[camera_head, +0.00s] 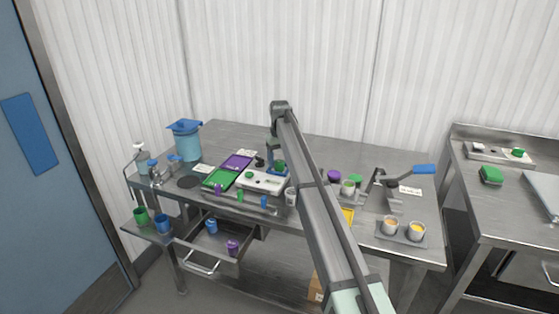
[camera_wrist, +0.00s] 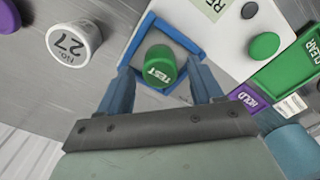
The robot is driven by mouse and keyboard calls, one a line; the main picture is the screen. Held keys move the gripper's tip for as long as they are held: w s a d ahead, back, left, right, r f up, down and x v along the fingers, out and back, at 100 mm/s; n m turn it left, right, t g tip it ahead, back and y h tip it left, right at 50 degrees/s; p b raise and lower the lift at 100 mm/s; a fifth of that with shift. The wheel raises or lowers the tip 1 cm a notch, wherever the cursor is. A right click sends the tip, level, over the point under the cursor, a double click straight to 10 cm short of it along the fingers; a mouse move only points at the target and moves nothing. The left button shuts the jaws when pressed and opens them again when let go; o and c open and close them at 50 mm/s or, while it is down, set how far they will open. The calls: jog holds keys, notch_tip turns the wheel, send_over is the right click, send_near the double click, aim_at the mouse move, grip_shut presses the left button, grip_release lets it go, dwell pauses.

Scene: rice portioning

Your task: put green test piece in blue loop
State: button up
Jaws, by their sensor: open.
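The green test piece (camera_wrist: 160,66), a small cylinder marked TEST, shows in the wrist view within the outline of the blue loop (camera_wrist: 179,34), a square frame. The piece looks tilted in this view, and I cannot tell whether it rests on the surface inside. My gripper (camera_wrist: 161,78) is open, with one blue finger on each side of the piece and a visible gap to each. The loop's near side is partly hidden by my gripper. In the head view the green piece (camera_head: 280,166) shows small beside my arm, at the loop (camera_head: 278,173).
A white cup marked No. 27 (camera_wrist: 74,43) stands left of the loop. The white scale (camera_head: 260,181), green CLEAR tray (camera_wrist: 287,71) and purple HOLD tray (camera_wrist: 246,98) are close by. A lever press (camera_head: 385,190) and two cups stand at the right; an open drawer is below.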

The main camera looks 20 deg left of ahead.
aim_at(280, 162)
notch_tip(280, 162, up, 12)
dwell(0.5)
